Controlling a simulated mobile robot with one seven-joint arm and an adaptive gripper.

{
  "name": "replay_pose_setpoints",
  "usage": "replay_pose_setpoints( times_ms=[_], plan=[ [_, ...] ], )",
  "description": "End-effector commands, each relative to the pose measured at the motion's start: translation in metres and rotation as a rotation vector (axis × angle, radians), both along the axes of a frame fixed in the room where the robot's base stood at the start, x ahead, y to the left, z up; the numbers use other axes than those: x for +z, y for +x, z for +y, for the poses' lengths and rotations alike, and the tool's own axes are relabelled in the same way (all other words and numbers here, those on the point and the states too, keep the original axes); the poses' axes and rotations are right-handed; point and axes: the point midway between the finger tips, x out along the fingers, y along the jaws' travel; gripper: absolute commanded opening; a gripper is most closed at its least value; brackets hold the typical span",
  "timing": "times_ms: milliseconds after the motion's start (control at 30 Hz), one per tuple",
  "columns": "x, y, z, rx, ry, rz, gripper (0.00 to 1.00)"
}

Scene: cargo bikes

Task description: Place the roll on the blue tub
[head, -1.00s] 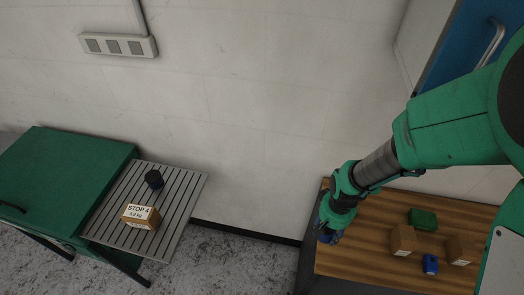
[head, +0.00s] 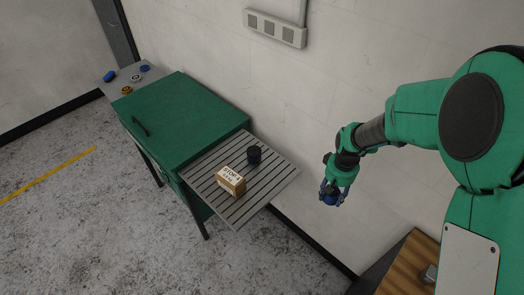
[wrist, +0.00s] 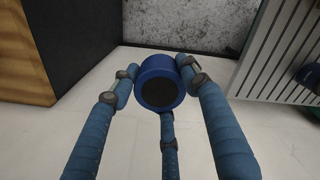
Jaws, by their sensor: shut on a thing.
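The roll, a short blue cylinder with a dark round centre, is held between the fingers of my gripper (wrist: 163,85) in the wrist view. In the head view my gripper (head: 334,194) holds the roll (head: 331,199) in the air, right of the slatted rack and apart from it. A dark, bluish-black round tub (head: 254,154) stands upright on the rack; it seems to be the blue tub, though its colour is hard to tell. Its edge shows at the right of the wrist view (wrist: 310,78).
The slatted rack (head: 272,186) juts from a green cabinet (head: 185,118). A cardboard box (head: 231,181) marked STOP stands on it, left of the tub. Small blue, white and yellow items lie on a far grey shelf (head: 120,74). A wooden table (head: 408,264) is at lower right.

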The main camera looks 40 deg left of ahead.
Motion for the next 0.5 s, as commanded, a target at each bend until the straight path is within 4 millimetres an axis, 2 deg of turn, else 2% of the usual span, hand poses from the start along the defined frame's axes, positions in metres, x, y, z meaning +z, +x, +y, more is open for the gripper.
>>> replay_pose_setpoints(
  times_ms=[33, 233, 500],
  plan=[
    [0.000, -0.001, 0.021, 0.036, 0.000, 0.000, 0.19],
    [-0.001, -0.011, 0.098, 0.175, 0.001, -0.001, 0.19],
    [-0.003, -0.042, 0.200, 0.358, 0.001, -0.001, 0.19]
  ],
)
